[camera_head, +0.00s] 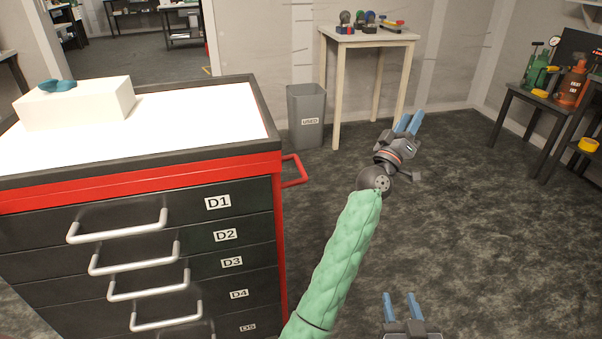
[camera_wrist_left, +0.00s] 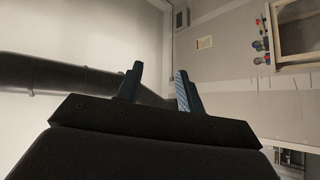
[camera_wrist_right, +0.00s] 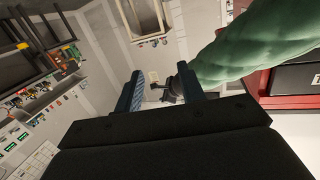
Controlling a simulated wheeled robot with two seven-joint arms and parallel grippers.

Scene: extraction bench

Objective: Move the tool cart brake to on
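The tool cart (camera_head: 279,230) stands at the left of the head view, red and black with a white top and drawers marked D1 to D5. A red handle (camera_head: 297,172) sticks out from its right side. I cannot make out a brake; the cart's lower part and wheels are out of view. My left gripper (camera_head: 410,122) is open and empty, over the floor right of the cart; its fingers show apart in the left wrist view (camera_wrist_left: 159,70). My right gripper (camera_head: 400,296) is open and empty at the bottom edge; it also shows in the right wrist view (camera_wrist_right: 160,72).
A white box (camera_head: 85,105) with a teal item lies on the cart top. A grey bin marked USED (camera_head: 307,105) and a small table (camera_head: 365,38) stand behind. Dark benches with bottles (camera_head: 540,95) are at the right. The floor (camera_head: 480,230) between is clear.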

